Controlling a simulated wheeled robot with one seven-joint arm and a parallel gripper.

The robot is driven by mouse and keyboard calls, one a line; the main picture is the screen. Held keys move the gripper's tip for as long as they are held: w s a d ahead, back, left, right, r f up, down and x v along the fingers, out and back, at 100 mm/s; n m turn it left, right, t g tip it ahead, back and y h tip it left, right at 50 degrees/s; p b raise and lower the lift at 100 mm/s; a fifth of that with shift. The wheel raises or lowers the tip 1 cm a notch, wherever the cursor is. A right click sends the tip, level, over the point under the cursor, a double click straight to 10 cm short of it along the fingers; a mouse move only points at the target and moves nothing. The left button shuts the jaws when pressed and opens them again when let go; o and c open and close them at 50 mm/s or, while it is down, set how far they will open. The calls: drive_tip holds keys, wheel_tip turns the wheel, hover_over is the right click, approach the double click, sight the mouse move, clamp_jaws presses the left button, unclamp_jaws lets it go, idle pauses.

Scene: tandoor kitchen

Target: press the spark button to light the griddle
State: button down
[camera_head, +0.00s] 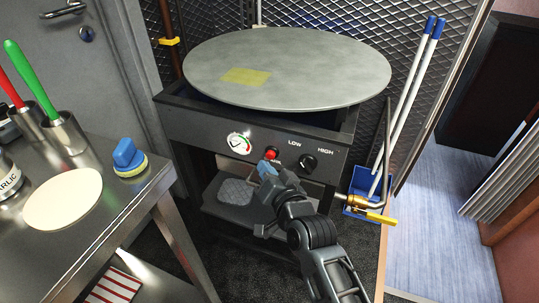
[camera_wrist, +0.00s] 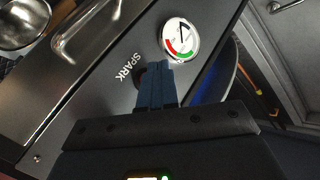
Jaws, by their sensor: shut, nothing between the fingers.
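The round grey griddle (camera_head: 310,80) sits on a black stand with a front panel (camera_head: 205,133). The red spark button (camera_head: 271,153) is on that panel, between a dial gauge (camera_head: 240,143) and a black LOW/HIGH knob (camera_head: 308,162). My gripper (camera_head: 267,168) is shut and empty, its blue fingertips just below the red button in the head view. In the wrist view my shut fingers (camera_wrist: 157,72) lie between the SPARK label (camera_wrist: 129,67) and the gauge (camera_wrist: 180,38). They hide the red button there. I cannot tell whether they touch it.
A yellow-handled gas valve (camera_head: 380,217) sticks out at the panel's right, near a blue bin with blue-and-white poles (camera_head: 410,95). A steel table (camera_head: 110,205) at left holds a round flatbread (camera_head: 62,197), a blue scrubber (camera_head: 128,157) and utensil pots. A yellow patch (camera_head: 246,76) lies on the griddle.

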drive_tip(key=shift+s+a+r+p, duration=0.1)
drive_tip(key=shift+s+a+p, duration=0.15)
drive_tip(key=shift+s+p, duration=0.65)
drive_tip(key=shift+s+a+f+p, duration=0.1)
drive_tip(key=shift+s+a+p, duration=0.35)
drive_tip(key=shift+p, duration=0.6)
drive_tip(key=shift+s+a+r+p, duration=0.1)
drive_tip(key=shift+s+p, duration=0.75)
drive_tip(key=shift+p, duration=0.15)
drive_tip(key=s+d+f+n+h, duration=0.1)
drive_tip(key=s+d+h, duration=0.1)
drive_tip(key=s+d, duration=0.8)
drive_tip(key=s+d+f+h, duration=0.1)
drive_tip(key=s+d+f, duration=0.1)
drive_tip(key=s+d, duration=0.8)
drive_tip(key=s+d+r+h, duration=0.2)
drive_tip(key=s+r, duration=0.6)
drive_tip(key=s, duration=0.4)
drive_tip(key=s+d+r+n+h, duration=0.1)
drive_tip(key=s+d+r+h, duration=0.1)
drive_tip(key=s+r, duration=0.7)
drive_tip(key=s+d, duration=0.1)
drive_tip(key=s, duration=0.2)
drive_tip(key=shift+r, duration=0.15)
drive_tip(key=shift+d, duration=0.1)
